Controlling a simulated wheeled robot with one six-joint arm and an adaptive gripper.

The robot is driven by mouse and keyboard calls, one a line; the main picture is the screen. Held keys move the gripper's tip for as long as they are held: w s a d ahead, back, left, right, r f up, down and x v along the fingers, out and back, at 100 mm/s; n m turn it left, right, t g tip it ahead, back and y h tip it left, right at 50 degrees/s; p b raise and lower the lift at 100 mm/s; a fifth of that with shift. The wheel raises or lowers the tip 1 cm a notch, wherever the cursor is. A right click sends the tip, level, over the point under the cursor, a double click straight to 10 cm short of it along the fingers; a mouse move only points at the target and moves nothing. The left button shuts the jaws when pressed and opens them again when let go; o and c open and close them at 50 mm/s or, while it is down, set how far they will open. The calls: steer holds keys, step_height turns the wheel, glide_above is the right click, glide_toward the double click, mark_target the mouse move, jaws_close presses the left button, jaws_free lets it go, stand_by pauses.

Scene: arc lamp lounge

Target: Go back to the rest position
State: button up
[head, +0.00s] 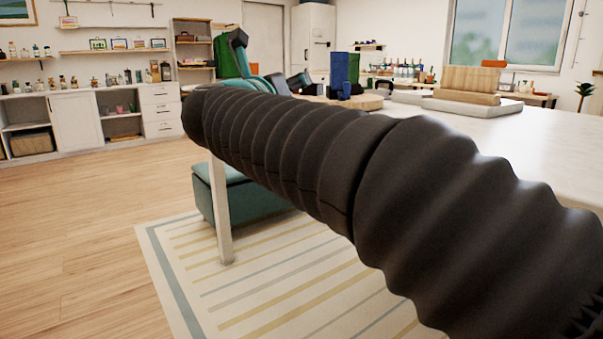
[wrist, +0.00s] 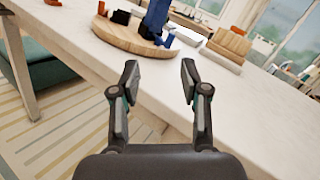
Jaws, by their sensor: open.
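In the wrist view, my gripper (wrist: 160,82) has its two fingers spread apart with nothing between them. It is over the front edge of the white table (wrist: 255,115), short of a round wooden board (wrist: 128,36) on the table. In the head view, my black ribbed arm stretches from the lower right to the upper left across the white table (head: 545,135) and hides much of it.
A tall blue object (wrist: 156,14) stands on the board, with small dark and orange things beside it. A wooden stack (head: 468,82) sits further right on the table. A teal ottoman (head: 215,195) is below, near a striped rug (head: 185,270). Wooden floor (head: 70,220) at left is clear.

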steer(key=a+f+n+y, duration=0.5)
steer(key=a+n+y, duration=0.75)
steer(key=n, duration=0.55)
steer(key=s+d+f+n+g+y+p, duration=0.15)
steer(key=s+f+n+g+y, duration=0.4)
steer(key=f+n, duration=0.75)
steer(key=s+d+f+n+g+h+p, duration=0.3)
steer(key=s+d+f+n+g+h, duration=0.4)
steer(key=s+d+f, duration=0.85)
steer(key=s+d+r+m+h+p, duration=0.1)
steer(key=s+d, duration=0.3)
steer(key=d, duration=0.2)
steer(key=s+d+r+m+h+p, duration=0.1)
steer(key=s+d+h, duration=0.1)
steer(key=s+d, duration=0.3)
steer(key=shift+d+r, duration=0.25)
steer(key=shift+d, duration=0.9)
